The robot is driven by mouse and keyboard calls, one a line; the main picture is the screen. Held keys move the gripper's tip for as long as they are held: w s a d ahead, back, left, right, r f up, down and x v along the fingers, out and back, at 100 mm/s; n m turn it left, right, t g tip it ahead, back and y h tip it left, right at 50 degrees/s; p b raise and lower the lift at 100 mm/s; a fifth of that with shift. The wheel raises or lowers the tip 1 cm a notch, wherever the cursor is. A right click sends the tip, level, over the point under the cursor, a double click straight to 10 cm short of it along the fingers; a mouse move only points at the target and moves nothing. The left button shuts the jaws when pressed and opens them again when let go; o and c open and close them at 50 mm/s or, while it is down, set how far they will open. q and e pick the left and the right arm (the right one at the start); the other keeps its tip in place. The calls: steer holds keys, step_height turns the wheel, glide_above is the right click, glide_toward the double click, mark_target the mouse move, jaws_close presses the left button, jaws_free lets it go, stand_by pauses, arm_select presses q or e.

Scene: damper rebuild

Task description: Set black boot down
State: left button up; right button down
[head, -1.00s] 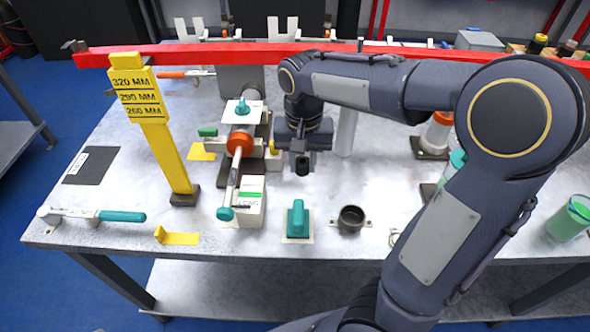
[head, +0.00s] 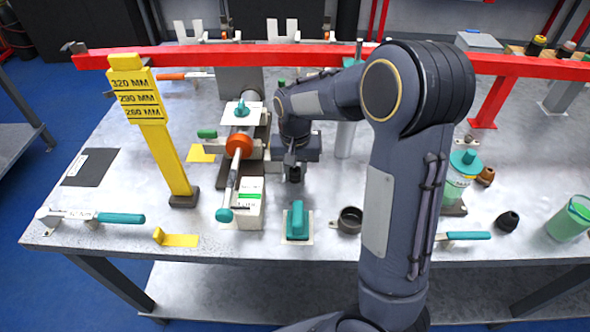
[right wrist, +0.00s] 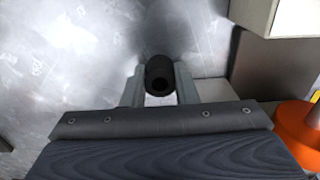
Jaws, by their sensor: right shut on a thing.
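My right gripper (head: 293,166) is shut on the black boot (head: 294,174), a small dark hollow piece. In the right wrist view the black boot (right wrist: 160,78) sits between the two fingertips (right wrist: 160,90), its round opening facing the camera. In the head view the gripper hangs over the middle of the bench, just right of the clamped damper with its orange collar (head: 239,145). I cannot tell whether the boot touches anything below. My left gripper is not in view.
A teal-handled block (head: 297,222) and a black cup (head: 350,219) stand near the bench's front edge. Another small dark piece (head: 507,221) lies at right. A yellow gauge post (head: 165,150) stands left. A red beam (head: 220,55) crosses the back.

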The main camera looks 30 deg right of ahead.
steer(key=shift+f, duration=0.2)
steer(key=c, duration=1.1)
jaws_free()
steer(key=shift+c, duration=0.2)
steer(key=shift+r, duration=0.6)
step_height(320, 180, up, 11)
steer(key=p, duration=0.1)
steer(key=s+a+n+t+y, duration=0.2)
steer(key=s+a+t, duration=0.1)
steer(key=s, duration=0.8)
steer(key=s+a+f+n+t+y, duration=0.1)
steer(key=s+a, duration=0.3)
steer(key=s, duration=0.7)
steer(key=shift+a+f+n+t+y, duration=0.15)
steer(key=shift+f+n+t+y, duration=0.2)
steer(key=shift+n+t, duration=0.5)
